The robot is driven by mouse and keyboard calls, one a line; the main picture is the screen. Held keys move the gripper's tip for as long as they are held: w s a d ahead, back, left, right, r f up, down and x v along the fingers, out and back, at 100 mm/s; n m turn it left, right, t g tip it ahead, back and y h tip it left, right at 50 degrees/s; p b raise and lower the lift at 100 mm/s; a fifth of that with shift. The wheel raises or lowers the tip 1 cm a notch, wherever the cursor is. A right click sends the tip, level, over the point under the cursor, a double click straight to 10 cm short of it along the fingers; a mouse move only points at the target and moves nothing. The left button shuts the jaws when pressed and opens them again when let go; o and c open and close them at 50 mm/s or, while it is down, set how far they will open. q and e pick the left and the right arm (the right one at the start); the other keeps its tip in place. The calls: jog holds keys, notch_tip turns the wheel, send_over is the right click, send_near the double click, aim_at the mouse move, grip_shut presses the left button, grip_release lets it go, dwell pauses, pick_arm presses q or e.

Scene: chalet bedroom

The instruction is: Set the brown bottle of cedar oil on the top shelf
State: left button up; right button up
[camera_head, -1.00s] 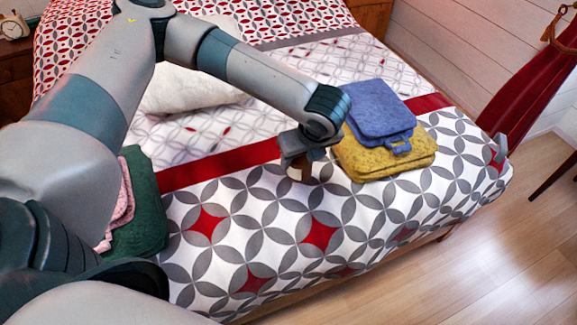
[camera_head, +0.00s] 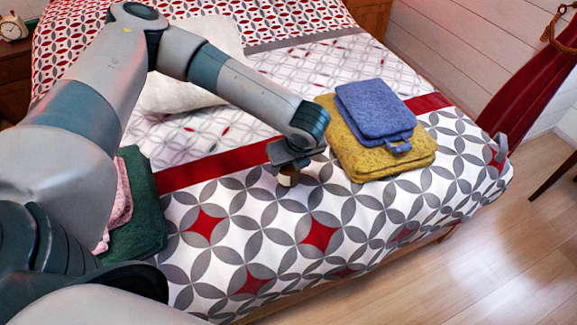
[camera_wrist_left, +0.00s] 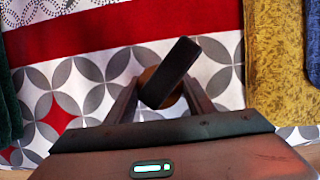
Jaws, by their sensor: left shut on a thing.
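My left gripper (camera_head: 285,160) is shut on the brown bottle (camera_head: 288,177), whose lower part and pale label show below the fingers, over the bed. In the left wrist view the bottle's long dark cap (camera_wrist_left: 170,72) stands out between the fingers of my left gripper (camera_wrist_left: 160,98) and looks tilted to the right. Little of the brown body shows behind the cap. I cannot tell whether the bottle touches the bedspread. My right gripper is not in view, and no shelf shows.
Folded blue (camera_head: 375,108) and yellow (camera_head: 350,150) towels lie stacked on the patterned bed (camera_head: 240,245), right of my left gripper. Green (camera_head: 145,200) and pink cloths lie at the left, partly behind my arm. Wooden floor (camera_head: 470,265) is clear at the right.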

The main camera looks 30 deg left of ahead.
pick_arm(q)
jog(key=shift+f, duration=0.3)
jog(key=o, duration=1.2)
jog(key=shift+f, duration=0.1)
jog(key=shift+o, duration=0.2)
